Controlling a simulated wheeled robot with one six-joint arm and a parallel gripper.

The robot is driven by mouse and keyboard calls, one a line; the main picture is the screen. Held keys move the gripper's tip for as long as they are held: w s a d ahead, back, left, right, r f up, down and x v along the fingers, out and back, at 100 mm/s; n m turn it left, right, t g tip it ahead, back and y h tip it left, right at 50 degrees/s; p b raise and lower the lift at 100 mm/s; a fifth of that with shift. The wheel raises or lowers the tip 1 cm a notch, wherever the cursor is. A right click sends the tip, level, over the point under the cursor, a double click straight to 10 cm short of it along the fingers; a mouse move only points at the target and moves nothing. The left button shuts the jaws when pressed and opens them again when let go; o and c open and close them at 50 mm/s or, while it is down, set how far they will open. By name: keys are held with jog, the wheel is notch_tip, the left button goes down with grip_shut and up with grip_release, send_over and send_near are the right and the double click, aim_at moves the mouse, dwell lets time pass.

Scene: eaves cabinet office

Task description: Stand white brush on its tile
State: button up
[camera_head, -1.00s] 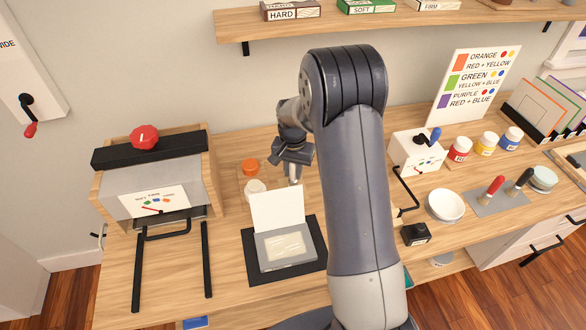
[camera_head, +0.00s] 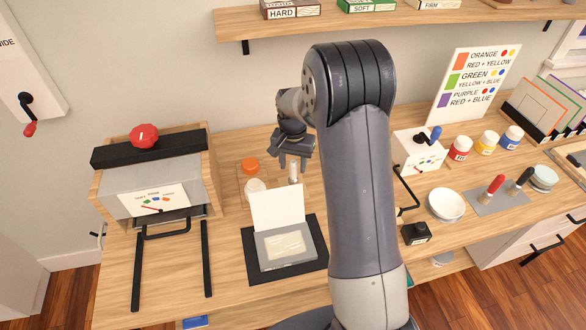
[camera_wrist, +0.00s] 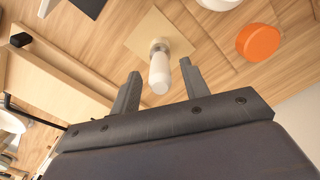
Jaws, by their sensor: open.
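The white brush (camera_head: 293,173) stands upright on the table behind the open white-lidded box, just below my gripper (camera_head: 296,160). In the wrist view the brush (camera_wrist: 159,72) has a pale rounded handle, and its lower end rests on a square beige tile (camera_wrist: 176,43). My gripper (camera_wrist: 157,82) is open, with one finger on each side of the handle's top and a visible gap at both sides. In the head view the tile is hard to make out.
An orange-lidded jar (camera_head: 250,165) and a white-lidded jar (camera_head: 255,187) stand left of the brush. The open box (camera_head: 282,247) lies on a black mat in front. A small white crank box (camera_head: 418,152) stands to the right.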

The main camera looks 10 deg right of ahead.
notch_tip(320, 180, up, 10)
jog(key=shift+f+b, duration=0.15)
jog(key=shift+b, duration=0.15)
dwell(1.1)
